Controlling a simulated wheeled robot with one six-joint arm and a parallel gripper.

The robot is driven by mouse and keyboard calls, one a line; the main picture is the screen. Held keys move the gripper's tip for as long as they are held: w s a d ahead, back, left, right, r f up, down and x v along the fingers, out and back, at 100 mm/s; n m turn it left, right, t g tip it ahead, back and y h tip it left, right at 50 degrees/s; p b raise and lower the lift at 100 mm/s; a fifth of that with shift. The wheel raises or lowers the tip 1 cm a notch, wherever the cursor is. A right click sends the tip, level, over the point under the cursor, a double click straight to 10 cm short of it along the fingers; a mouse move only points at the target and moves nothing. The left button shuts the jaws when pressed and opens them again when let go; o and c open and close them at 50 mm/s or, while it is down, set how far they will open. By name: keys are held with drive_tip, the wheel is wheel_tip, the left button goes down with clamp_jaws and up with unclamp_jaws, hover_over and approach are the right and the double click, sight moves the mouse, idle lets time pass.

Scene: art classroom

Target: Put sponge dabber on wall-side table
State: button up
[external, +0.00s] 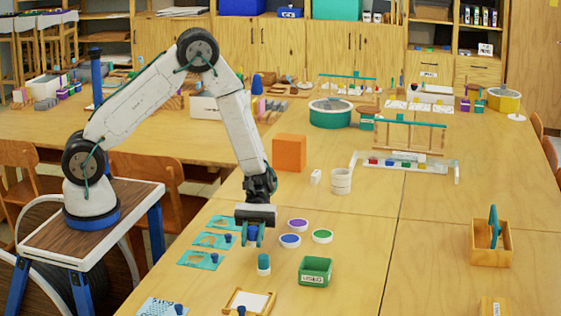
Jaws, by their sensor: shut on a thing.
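My gripper (253,240) points down over the near part of the big wooden table, left of the paint pots. It is shut on a small blue thing (253,232), which looks like the sponge dabber; its lower end is hard to make out. A white piece with a teal top (263,264) stands just below and right of the fingertips; I cannot tell if it touches the held thing. Another wooden table (60,131) stands at the back left by the cabinets and appears to be the wall-side table.
Purple (298,224), blue (290,240) and green (322,236) paint pots stand right of my gripper. A green box (315,270) and framed tray (249,301) are nearer. Teal stencils (201,260) lie left. An orange block (289,152) stands behind. Chairs (153,172) stand between the tables.

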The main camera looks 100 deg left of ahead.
hover_over(291, 265)
drive_tip(key=shift+s+d+f, duration=0.1)
drive_tip(key=shift+d+f, duration=0.25)
drive_tip(key=shift+f, duration=1.9)
drive_tip(key=shift+f, duration=0.1)
drive_tip(key=o, duration=0.6)
drive_tip(key=shift+o, duration=0.2)
drive_tip(key=shift+a+r, duration=0.2)
drive_tip(key=shift+a, duration=0.05)
drive_tip(key=v, duration=1.1)
drive_tip(key=shift+a+r, duration=0.15)
drive_tip(key=shift+a, duration=0.05)
